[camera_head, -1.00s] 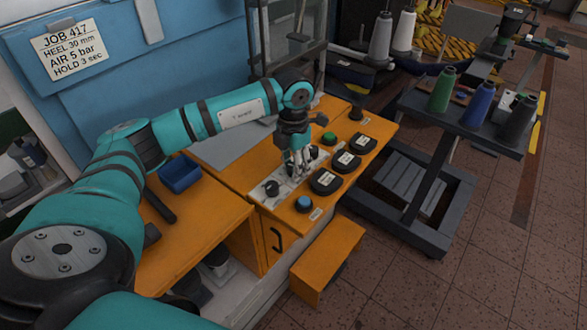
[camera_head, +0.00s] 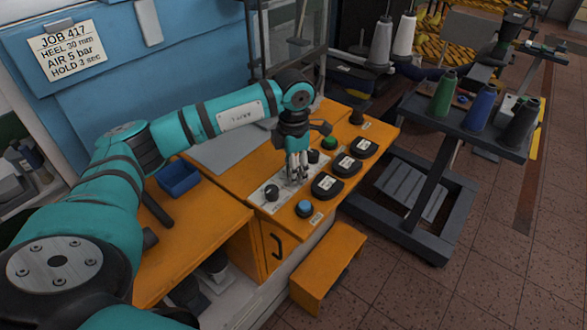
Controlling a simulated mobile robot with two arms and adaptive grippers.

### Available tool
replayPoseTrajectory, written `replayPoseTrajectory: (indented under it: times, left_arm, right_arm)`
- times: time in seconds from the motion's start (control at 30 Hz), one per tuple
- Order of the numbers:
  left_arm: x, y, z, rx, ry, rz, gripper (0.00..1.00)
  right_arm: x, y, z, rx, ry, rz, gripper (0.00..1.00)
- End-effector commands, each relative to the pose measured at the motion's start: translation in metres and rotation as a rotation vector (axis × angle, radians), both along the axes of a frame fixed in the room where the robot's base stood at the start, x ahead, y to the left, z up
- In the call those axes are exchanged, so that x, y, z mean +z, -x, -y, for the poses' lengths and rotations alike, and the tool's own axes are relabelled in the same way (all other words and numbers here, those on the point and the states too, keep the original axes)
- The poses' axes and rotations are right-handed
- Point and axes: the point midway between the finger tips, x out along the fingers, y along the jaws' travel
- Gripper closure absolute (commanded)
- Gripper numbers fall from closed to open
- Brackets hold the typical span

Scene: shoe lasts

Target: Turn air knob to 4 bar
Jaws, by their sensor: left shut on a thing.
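My left gripper (camera_head: 297,172) points down over the light control plate (camera_head: 259,198) on the orange bench. Its fingers are shut around a knob in the middle of the plate; the fingers hide most of this knob, so I cannot read its setting. Another dark knob (camera_head: 271,192) stands on the plate to the left of the fingers, and one more (camera_head: 313,156) behind them to the right. A card (camera_head: 65,51) on the blue panel reads JOB 417, HEEL 30 mm, AIR 5 bar, HOLD 3 sec. My right gripper is not in view.
Several round dark gauges (camera_head: 327,186) line the bench right of the plate. A blue button (camera_head: 305,208) and a green button (camera_head: 329,141) sit close by. A blue bin (camera_head: 178,178) stands left, and a dark trolley (camera_head: 468,122) with thread cones stands right.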

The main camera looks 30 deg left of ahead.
Motion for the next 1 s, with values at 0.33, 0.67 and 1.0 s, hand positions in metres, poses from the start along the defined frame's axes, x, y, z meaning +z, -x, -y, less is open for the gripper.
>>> replayPoseTrajectory:
  times: [0.33,0.67,1.0]
  left_arm:
    - [0.001,-0.001,-0.001,0.003,0.000,0.004,0.45]
    - [0.007,-0.001,0.000,0.002,0.001,0.003,0.45]
    - [0.072,-0.001,0.000,0.001,0.000,0.007,0.45]
  right_arm:
    - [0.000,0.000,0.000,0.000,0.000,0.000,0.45]
    - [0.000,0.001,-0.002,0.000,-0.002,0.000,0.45]
    - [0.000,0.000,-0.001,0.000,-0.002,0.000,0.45]
